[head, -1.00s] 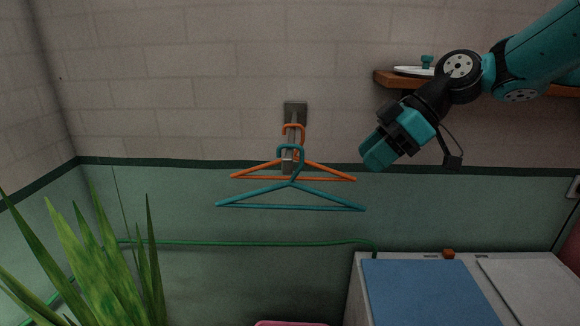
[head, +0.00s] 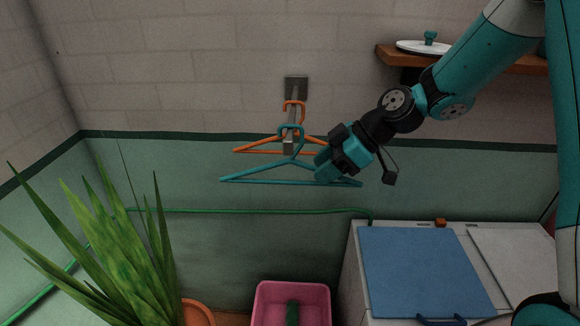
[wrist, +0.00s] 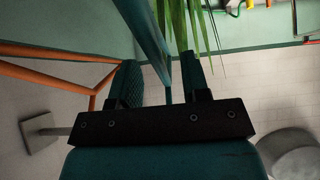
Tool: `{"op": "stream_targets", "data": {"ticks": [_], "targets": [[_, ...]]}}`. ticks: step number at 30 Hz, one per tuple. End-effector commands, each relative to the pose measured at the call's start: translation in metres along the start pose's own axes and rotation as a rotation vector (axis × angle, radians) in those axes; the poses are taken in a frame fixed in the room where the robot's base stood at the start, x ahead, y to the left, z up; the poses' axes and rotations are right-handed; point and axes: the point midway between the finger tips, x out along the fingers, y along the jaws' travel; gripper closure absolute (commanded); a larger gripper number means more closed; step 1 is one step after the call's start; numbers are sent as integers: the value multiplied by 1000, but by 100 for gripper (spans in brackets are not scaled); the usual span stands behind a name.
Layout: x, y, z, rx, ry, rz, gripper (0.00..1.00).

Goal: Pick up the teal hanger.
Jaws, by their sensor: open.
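The teal hanger (head: 240,180) hangs by its hook from a grey wall hook (head: 290,140), in front of an orange hanger (head: 255,151). My gripper (head: 325,167) is at the right sloping arm of the teal hanger and covers part of it in the head view. In the wrist view my gripper (wrist: 160,66) is open, and a teal hanger bar (wrist: 150,35) runs between the two fingers. I cannot tell whether either finger touches it.
A white cabinet with a blue panel (head: 420,270) stands at lower right. A wooden shelf (head: 395,55) with a white lid (head: 420,47) is at upper right. A leafy plant (head: 125,240) is at left, a pink tub (head: 262,305) below.

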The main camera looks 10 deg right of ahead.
Motion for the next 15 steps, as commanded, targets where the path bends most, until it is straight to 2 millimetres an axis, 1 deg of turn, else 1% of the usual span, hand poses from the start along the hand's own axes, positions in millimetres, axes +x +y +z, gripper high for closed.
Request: {"op": "stream_targets", "data": {"ticks": [1,4,7,10,15], "targets": [[5,-2,-4,2,0,-8,57],[21,-1,-3,1,-1,-7,57],[31,-1,-2,1,0,-4,57],[35,0,-1,0,1,-1,57],[35,0,0,0,1,0,57]]}}
